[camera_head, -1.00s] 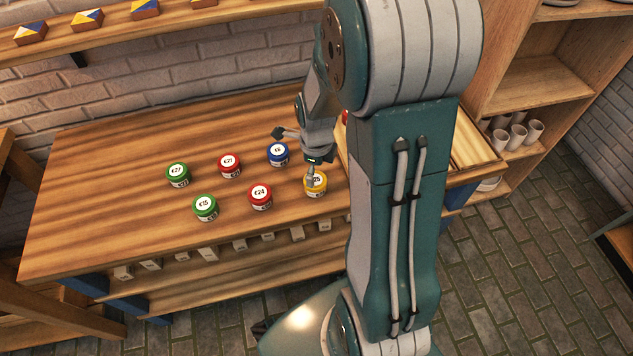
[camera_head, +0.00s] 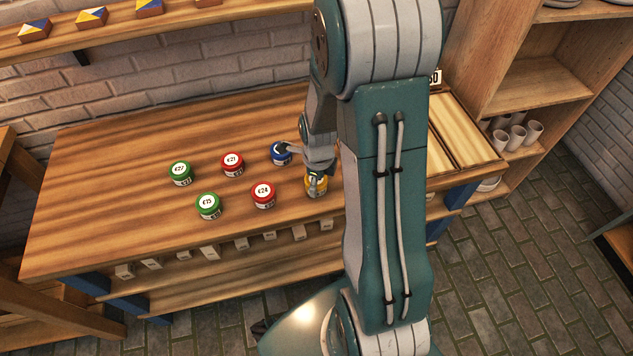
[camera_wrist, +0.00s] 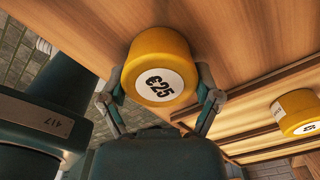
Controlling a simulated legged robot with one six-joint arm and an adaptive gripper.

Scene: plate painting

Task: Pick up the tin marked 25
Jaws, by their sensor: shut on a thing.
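The yellow tin marked 25 (camera_head: 317,190) stands near the front edge of the wooden table, right of the red tin marked 24. My gripper (camera_head: 316,178) is around it from above and hides part of its lid. In the wrist view the tin (camera_wrist: 160,50) shows its white 25 label between the two fingers of my gripper (camera_wrist: 160,85). The fingers are shut on its sides. The tin appears to be still at table height.
A blue tin (camera_head: 281,158) is just behind my gripper, partly covered. Red tins (camera_head: 233,164) (camera_head: 263,195) and green tins (camera_head: 181,174) (camera_head: 209,206) stand to the left. Another yellow tin (camera_wrist: 297,110) shows at right in the wrist view. The table's left part (camera_head: 90,200) is clear.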

